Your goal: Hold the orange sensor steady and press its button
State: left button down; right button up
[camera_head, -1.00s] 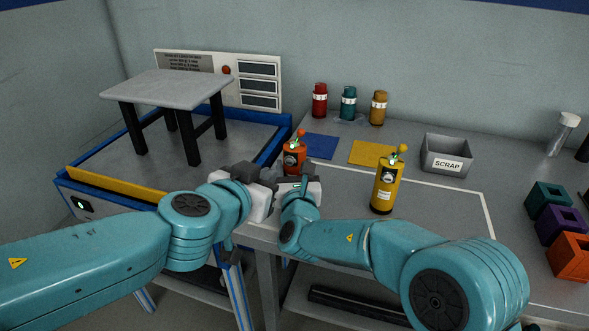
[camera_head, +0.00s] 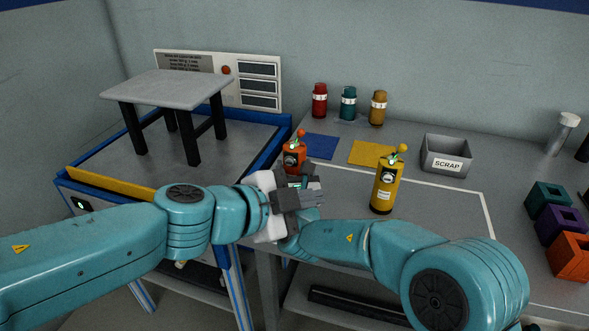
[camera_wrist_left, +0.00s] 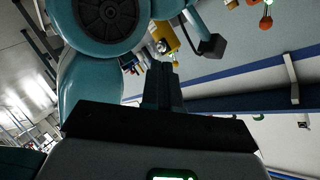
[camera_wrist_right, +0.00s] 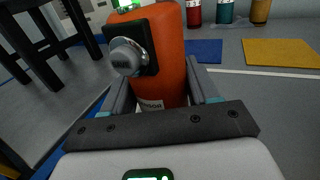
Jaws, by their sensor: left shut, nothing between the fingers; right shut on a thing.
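The orange sensor (camera_head: 294,155) stands upright by the near left corner of the bench; its lower part is hidden behind my grippers. In the right wrist view the orange sensor (camera_wrist_right: 172,50) sits between the fingers of my right gripper (camera_wrist_right: 163,88), which is shut on it. Its round grey button (camera_wrist_right: 126,57) on a black plate faces the camera's left. My left gripper (camera_head: 316,190) is shut and empty, in front of and below the sensor, overlapping the right gripper in the head view. In the left wrist view its fingers (camera_wrist_left: 161,70) are together, with no button between them.
A yellow sensor (camera_head: 384,188) stands to the right on the bench. Blue (camera_head: 320,146) and yellow (camera_head: 374,153) mats, a SCRAP bin (camera_head: 446,155) and several bottles lie behind. A test stand with a small table (camera_head: 170,88) is at left. Coloured blocks (camera_head: 560,225) are at right.

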aim_at(289, 163)
pick_arm(q)
jog(key=w+a+f+m+g+h, duration=0.1)
jog(key=w+a+f+m+h, duration=0.3)
jog(key=a, duration=0.4)
jog(key=w+d+y, duration=0.1)
jog(key=w+d, duration=0.1)
jog(key=w, duration=0.6)
jog(key=shift+d+r+m, duration=0.25)
jog(key=shift+r+m, duration=0.05)
jog(key=shift+m, duration=0.1)
jog(key=shift+w, duration=0.1)
dwell(1.3)
